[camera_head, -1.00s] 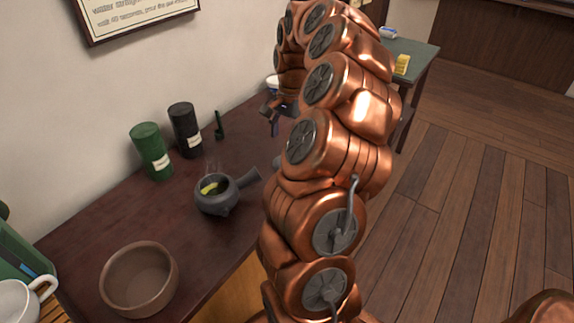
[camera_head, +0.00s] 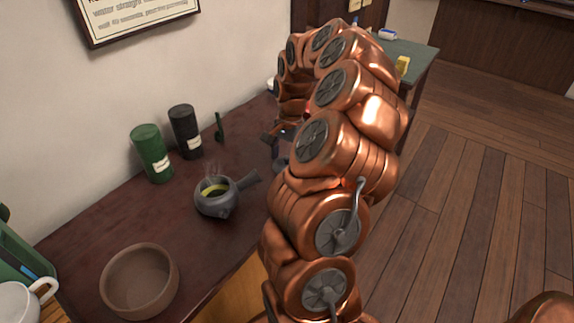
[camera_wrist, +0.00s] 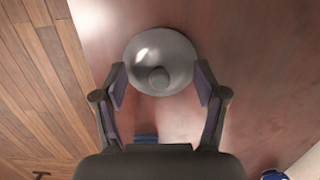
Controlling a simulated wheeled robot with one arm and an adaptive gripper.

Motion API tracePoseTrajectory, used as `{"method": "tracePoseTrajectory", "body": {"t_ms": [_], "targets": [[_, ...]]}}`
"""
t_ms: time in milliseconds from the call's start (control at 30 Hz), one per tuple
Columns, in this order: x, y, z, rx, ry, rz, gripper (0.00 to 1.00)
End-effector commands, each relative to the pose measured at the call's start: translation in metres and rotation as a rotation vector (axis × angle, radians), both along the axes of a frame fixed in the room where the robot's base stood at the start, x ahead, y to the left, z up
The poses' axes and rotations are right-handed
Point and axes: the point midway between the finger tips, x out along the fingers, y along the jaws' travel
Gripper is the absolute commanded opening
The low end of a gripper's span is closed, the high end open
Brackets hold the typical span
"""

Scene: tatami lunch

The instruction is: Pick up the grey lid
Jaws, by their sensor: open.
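The grey lid (camera_wrist: 178,52) is round with a small knob in its middle and lies on the dark red table in the wrist view. My gripper (camera_wrist: 161,78) is open, with one finger on each side of the lid's near part. The lid shows between the fingertips, and I cannot tell whether they touch it. In the head view my gripper (camera_head: 274,140) is partly hidden behind my copper arm. A grey piece just below it, at the arm's edge, may be the lid.
A dark grey teapot (camera_head: 216,200) with a side handle stands open and steaming on the table (camera_head: 95,240). A brown bowl (camera_head: 140,283), a green canister (camera_head: 152,155) and a black canister (camera_head: 185,132) stand left of my gripper. Wooden floor lies beyond the table edge.

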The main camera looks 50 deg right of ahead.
Motion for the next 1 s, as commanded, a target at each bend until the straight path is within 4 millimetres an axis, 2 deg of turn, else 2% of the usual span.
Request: {"method": "tracePoseTrajectory", "body": {"t_ms": [67, 633, 1000], "targets": [[0.0001, 0.0001, 0.0, 0.0, 0.0, 0.0, 0.6], [-0.0001, 0.0007, -0.0008, 0.002, 0.002, 0.001, 0.01], [-0.0005, 0.0015, -0.0026, 0.005, 0.004, 0.001, 0.0]]}}
